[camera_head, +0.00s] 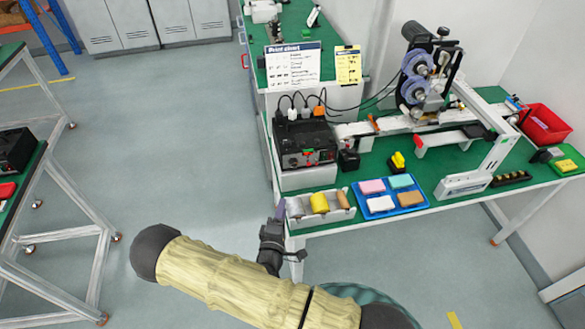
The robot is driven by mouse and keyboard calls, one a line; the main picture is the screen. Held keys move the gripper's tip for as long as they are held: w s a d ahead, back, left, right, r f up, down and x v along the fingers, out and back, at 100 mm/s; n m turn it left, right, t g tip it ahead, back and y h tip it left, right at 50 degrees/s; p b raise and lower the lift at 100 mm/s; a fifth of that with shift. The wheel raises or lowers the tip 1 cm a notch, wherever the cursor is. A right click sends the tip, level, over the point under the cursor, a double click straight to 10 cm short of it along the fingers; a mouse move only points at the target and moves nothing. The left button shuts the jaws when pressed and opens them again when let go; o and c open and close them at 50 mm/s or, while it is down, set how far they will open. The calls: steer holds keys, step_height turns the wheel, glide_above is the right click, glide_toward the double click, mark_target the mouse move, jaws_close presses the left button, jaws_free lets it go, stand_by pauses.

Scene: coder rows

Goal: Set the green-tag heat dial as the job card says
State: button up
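A black control box (305,146) stands at the left end of the green bench. Its front face has small dials and coloured marks, including a red one, too small to read. I cannot pick out a green tag or a dial setting there. A yellow card (348,66) and a white sheet headed "Print chart" (292,66) stand upright behind the box; their small text is unreadable, and I cannot tell which is the job card. My gripper (279,211) is by the bench's front left corner, below and left of the box, apart from it. Its opening cannot be made out.
A grey tray (296,221) with a yellow roll and a blue tray (418,204) with coloured pads lie along the front edge. A printing machine (424,80) and a red bin (544,124) stand behind and right. The floor (185,145) left of the bench is clear.

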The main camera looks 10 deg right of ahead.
mark_target(293, 166)
steer(key=p+x, duration=0.5)
steer(key=x, duration=1.2)
steer(key=shift+w+d+p, duration=0.15)
steer(key=shift+w+p, duration=0.05)
steer(key=shift+p, duration=0.2)
steer(key=shift+c, duration=0.2)
steer(key=c, duration=0.7)
